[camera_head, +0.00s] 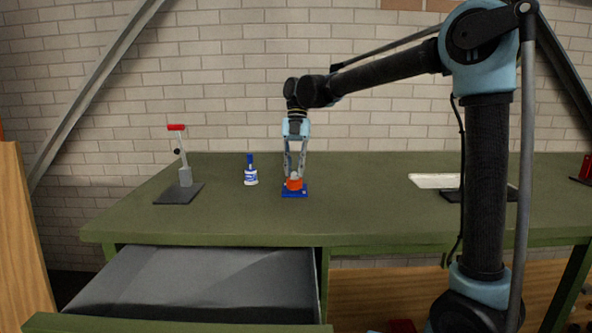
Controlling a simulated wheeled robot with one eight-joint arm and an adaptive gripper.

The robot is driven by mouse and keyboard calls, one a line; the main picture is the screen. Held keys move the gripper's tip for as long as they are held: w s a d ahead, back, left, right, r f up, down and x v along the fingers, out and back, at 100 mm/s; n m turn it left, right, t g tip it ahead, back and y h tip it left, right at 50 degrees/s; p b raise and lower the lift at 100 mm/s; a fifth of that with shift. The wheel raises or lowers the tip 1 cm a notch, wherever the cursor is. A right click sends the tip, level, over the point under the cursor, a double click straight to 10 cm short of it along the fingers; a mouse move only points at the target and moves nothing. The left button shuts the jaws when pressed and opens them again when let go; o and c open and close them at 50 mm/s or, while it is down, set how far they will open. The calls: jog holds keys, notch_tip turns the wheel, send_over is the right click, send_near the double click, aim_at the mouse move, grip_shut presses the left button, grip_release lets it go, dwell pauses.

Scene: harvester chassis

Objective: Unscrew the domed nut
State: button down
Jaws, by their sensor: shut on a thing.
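The domed nut (294,176) is a small pale rounded piece on top of an orange-red part. That part sits on a blue base plate (302,193) on the green workbench. My gripper (294,173) points straight down from above, with its fingers on either side of the nut, shut on it. The fingertips partly hide the nut, and its thread is not visible.
A blue and white bottle (251,177) stands left of the blue plate. Farther left, a red-handled lever (181,157) stands on a dark plate. A white tray (434,181) lies at the right. An open drawer (200,285) juts out below the bench (370,215).

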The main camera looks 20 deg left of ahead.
jog(key=n+h, duration=0.1)
jog(key=n, duration=0.4)
jog(key=shift+t+h, duration=0.4)
jog(key=c, duration=1.7)
grip_release()
jog(key=shift+o, duration=0.2)
jog(key=m+y, duration=0.1)
jog(key=m, duration=0.2)
jog(key=shift+m+g, duration=0.3)
jog(key=shift+m, duration=0.1)
jog(key=shift+m+y, duration=0.4)
jog(key=shift+m, duration=0.2)
